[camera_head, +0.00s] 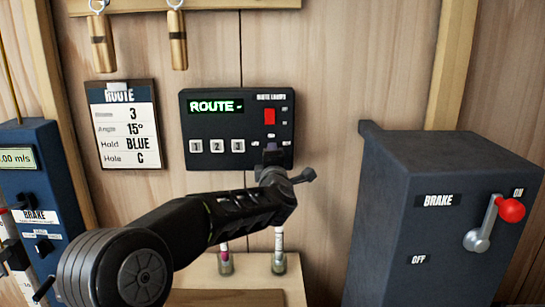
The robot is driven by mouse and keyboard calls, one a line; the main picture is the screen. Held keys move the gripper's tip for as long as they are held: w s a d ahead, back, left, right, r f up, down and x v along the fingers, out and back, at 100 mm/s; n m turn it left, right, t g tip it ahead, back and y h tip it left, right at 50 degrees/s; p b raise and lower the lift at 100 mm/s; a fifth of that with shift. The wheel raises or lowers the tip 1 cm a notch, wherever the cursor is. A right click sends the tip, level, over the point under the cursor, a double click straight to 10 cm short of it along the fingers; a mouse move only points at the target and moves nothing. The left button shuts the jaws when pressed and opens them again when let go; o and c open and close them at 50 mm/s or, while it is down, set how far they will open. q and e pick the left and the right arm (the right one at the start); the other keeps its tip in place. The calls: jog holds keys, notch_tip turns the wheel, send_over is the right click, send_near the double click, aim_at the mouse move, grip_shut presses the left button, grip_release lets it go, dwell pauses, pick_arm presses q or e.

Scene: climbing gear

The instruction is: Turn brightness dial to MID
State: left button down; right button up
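The dark control panel (215,126) is on the wooden wall. Small labels, too small to read surely, sit around that spot. My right gripper is not in view.
A route card (125,130) hangs left of the panel. A blue box with a "BRAKE" label (35,185) is at the far left. A large dark brake box (420,240) with a red-knobbed lever (510,210) stands right. A wooden shelf (290,290) with small bottles is below.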

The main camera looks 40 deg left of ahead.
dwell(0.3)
pick_arm(q)
jog(key=c, duration=1)
grip_release()
jog(key=shift+c, duration=0.2)
jog(key=shift+d, duration=0.1)
jog(key=b+v, duration=0.2)
jog(key=v, duration=0.5)
jog(key=shift+s+d, duration=0.2)
jog(key=shift+s, duration=0.1)
